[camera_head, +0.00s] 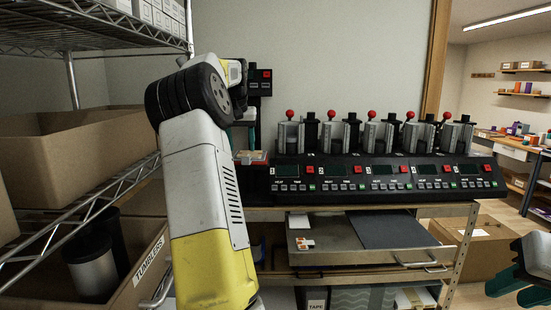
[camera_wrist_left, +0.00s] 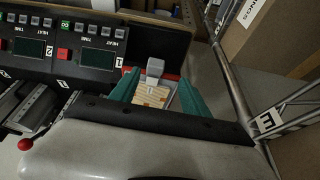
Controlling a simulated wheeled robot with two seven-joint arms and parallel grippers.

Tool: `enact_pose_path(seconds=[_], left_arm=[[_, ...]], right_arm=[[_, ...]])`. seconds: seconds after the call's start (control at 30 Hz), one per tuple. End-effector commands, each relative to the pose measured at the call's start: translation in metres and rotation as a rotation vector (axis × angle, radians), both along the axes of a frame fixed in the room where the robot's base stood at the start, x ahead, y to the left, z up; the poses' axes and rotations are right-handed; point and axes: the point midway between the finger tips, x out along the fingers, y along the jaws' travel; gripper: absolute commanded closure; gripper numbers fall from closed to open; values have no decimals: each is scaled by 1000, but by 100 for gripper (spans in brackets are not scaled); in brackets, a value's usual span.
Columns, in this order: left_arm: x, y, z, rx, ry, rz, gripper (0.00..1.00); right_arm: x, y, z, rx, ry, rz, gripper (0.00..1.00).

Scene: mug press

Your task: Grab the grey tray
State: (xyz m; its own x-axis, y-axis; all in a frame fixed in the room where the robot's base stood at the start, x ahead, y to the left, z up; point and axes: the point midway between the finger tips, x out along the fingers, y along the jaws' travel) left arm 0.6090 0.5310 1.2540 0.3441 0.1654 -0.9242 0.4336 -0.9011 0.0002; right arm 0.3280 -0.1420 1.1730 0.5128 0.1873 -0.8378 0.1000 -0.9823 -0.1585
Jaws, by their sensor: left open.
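A wide, shallow grey tray (camera_head: 330,257) with metal handles sits on the shelf below the presses in the head view. A dark sheet and small cards lie on it. A small wood-coloured piece (camera_wrist_left: 150,96) with a grey block on it lies between the fingers of my left gripper (camera_wrist_left: 158,88) in the left wrist view; the fingers are open. In the head view my left gripper (camera_head: 241,138) is partly hidden by my forearm, at the left end of the press row. My right gripper (camera_head: 516,290) is open at the lower right, apart from the tray.
A black row of heat presses (camera_head: 385,180) with red knobs stands on the bench above the tray. A wire rack with cardboard boxes (camera_head: 75,150) is close on the left. A cardboard box (camera_head: 485,245) stands on the floor at the right.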

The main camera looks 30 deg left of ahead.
Motion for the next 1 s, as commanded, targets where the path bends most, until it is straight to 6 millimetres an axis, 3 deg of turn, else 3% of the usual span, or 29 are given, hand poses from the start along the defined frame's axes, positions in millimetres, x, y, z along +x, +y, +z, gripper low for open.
enact_pose_path(seconds=[0.4, 0.67, 0.93, 1.0], left_arm=[[21, 2, -47, -2, 1, 0, 45], [24, 3, -50, 1, -1, -1, 45], [23, 3, -50, 1, -1, -1, 98], [23, 3, -50, 1, -1, -1, 100]], right_arm=[[0, 0, 0, 0, 0, 0, 67], [0, 0, 0, 0, 0, 0, 67], [0, 0, 0, 0, 0, 0, 67], [0, 0, 0, 0, 0, 0, 67]])
